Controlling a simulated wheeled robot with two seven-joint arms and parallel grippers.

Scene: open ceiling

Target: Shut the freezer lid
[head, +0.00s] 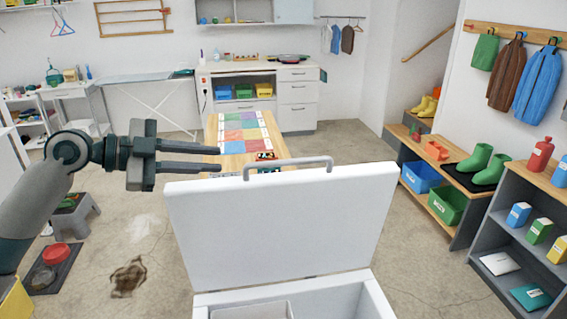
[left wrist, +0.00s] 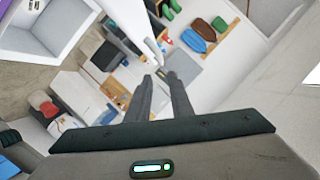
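The white freezer lid (head: 280,228) stands open, roughly upright, in the lower middle of the head view. A grey bar handle (head: 288,161) runs along its top edge. Below it, the white freezer body (head: 345,301) is open at the top, and part of its inside shows. My left gripper (head: 221,159) is open and empty. Its fingers point right, just above the lid's top left edge in the picture and left of the handle, with a gap to the handle. The two fingers (left wrist: 163,80) show apart in the left wrist view. My right gripper is not in view.
A table with a coloured mat (head: 242,131) stands behind the lid. A low bench with green boots (head: 480,163) and a grey shelf with cartons (head: 528,232) stand on the right. A grey step stool (head: 78,213) is at left. Floor between them is mostly clear.

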